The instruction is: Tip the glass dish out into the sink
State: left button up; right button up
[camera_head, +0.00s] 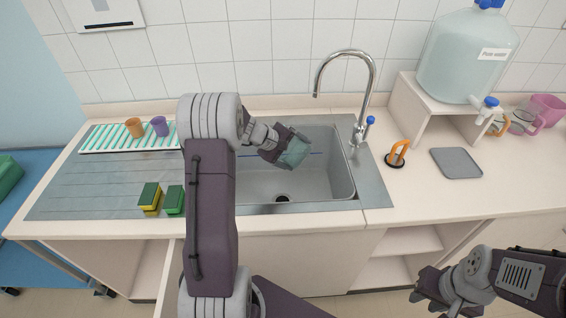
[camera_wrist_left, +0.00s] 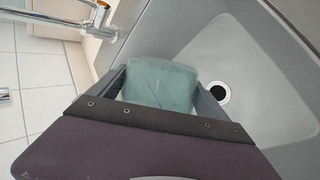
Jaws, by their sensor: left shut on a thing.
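The glass dish (camera_head: 294,153) is a small greenish see-through vessel, held tilted over the sink (camera_head: 322,184). My left gripper (camera_head: 284,148) is shut on it, above the basin and left of the tap. In the left wrist view the dish (camera_wrist_left: 160,82) sits between the two fingers of my left gripper (camera_wrist_left: 165,95), with the sink drain (camera_wrist_left: 220,91) to its right. I cannot tell whether any liquid is in the dish. My right gripper (camera_head: 430,296) hangs at the lower right, away from the counter; its fingers look apart and empty.
A tall tap (camera_head: 368,95) stands behind the sink's right side. Green and yellow sponges (camera_head: 150,197) lie on the drainboard, and a striped mat (camera_head: 105,139) holds two cups. An orange-handled item (camera_head: 397,153), a grey mat (camera_head: 456,163) and a large water bottle (camera_head: 462,55) are at right.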

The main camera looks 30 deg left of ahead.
aim_at(300, 163)
pick_arm(q)
jog(key=d+f+y+b, duration=0.1)
jog(key=b, duration=0.1)
jog(key=f+m+y+b, duration=0.1)
jog(key=b, duration=0.2)
jog(key=d+f+t+y+b, duration=0.1)
jog(key=y+b, duration=0.1)
jog(key=b, duration=0.1)
jog(key=shift+s+d+m, duration=0.25)
jog(key=shift+d+m, duration=0.05)
jog(key=shift+m, duration=0.1)
jog(key=d+m+t+y, duration=0.1)
jog(key=d+y, duration=0.1)
jog(key=d+m+t+y, duration=0.1)
jog(key=m+y, duration=0.1)
jog(key=y, duration=0.1)
jog(key=s+d+m+t+y, duration=0.1)
jog(key=d+y, duration=0.1)
jog(key=y, duration=0.1)
jog(key=shift+s+d+r, duration=0.1)
jog(key=shift+d+r, duration=0.25)
jog(key=shift+r, duration=0.05)
